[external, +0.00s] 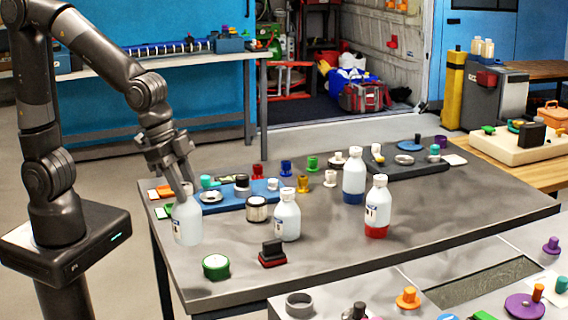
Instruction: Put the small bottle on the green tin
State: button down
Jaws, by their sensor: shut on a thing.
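My gripper (179,188) is shut on the top of a small white bottle (187,224) with a label on its left side. The gripper hides the bottle's cap and neck. The bottle is upright at the left side of the table; I cannot tell if its base is clear of the surface. The green tin (216,267), low and round with a pale top, stands on the table near its front left edge. It is in front of the bottle and a little to the right, apart from it.
Another white bottle (287,220), a pale jar (257,209) and a black and red stamp-like block (272,254) stand right of the tin. A blue-based bottle (354,177) and a red-based bottle (377,206) stand farther right. A blue tray (228,192) lies behind. The table's front right is clear.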

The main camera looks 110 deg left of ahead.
jog(key=w+a+f, duration=0.2)
jog(key=a+f, duration=0.4)
jog(key=f, duration=0.2)
jog(key=shift+w, duration=0.4)
jog(key=shift+a, duration=0.1)
jog(key=c, duration=1)
grip_release()
jog(key=shift+f, duration=0.1)
jog(key=shift+c, duration=0.2)
jog(key=v, duration=1.2)
jog(key=s+d+r, duration=0.2)
jog(key=s+d, duration=0.1)
jog(key=s, duration=0.5)
jog(key=s+d+r+t, duration=0.1)
jog(key=s+d+r, duration=0.1)
jog(key=s, duration=0.6)
jog(key=shift+s+d+r, duration=0.35)
jog(key=shift+s+d, duration=0.05)
jog(key=shift+d, duration=0.3)
